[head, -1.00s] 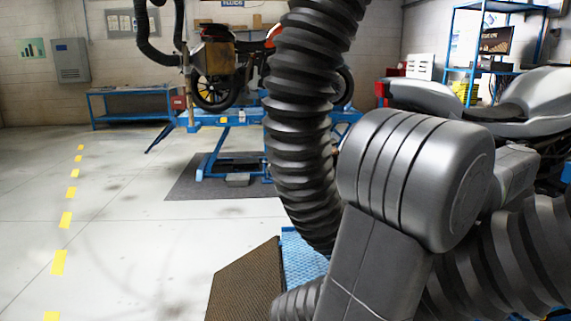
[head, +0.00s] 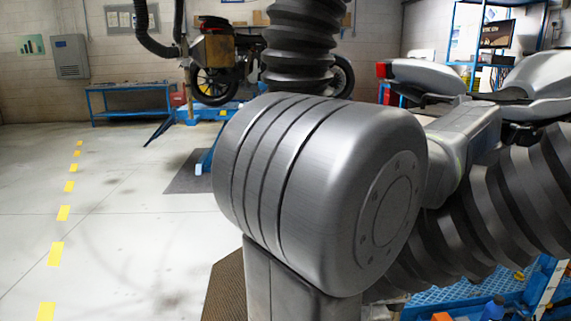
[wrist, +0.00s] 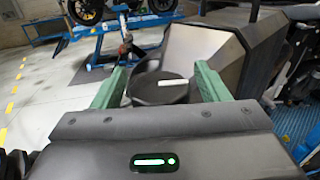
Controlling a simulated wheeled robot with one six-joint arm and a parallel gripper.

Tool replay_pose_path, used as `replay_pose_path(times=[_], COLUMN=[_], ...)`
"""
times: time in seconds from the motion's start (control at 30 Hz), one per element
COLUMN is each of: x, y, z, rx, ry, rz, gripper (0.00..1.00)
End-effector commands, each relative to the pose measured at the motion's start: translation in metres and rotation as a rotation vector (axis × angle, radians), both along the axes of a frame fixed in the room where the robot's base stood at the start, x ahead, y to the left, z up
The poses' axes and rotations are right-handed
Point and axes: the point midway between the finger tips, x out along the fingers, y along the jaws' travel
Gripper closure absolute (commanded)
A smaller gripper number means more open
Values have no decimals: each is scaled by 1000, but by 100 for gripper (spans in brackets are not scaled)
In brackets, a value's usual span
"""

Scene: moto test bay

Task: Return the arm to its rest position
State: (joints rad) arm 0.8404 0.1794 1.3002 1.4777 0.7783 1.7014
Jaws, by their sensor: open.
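My gripper (wrist: 158,90) shows in the wrist view, its two green fingers spread apart with nothing held between them. A dark grey rounded part with a pale strip lies beyond the fingers in that view; I cannot tell exactly what it is. In the head view my arm's large grey joint (head: 320,190) fills the middle of the picture. The gripper itself is hidden in the head view.
A motorcycle (head: 215,75) stands on a blue lift (head: 207,112) at the back. A grey motorcycle (head: 440,78) is close on the right. A blue bench (head: 130,115) stands by the wall. The floor at left, with yellow dashes (head: 56,253), is clear.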

Motion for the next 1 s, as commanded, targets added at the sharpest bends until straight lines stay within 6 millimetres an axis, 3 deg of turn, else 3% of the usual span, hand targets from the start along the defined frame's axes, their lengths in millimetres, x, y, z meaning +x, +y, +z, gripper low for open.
replay_pose_path(times=[1.0], x=[-1], y=[-7], z=[2], rx=[0], ry=[1], rz=[-473], gripper=[32])
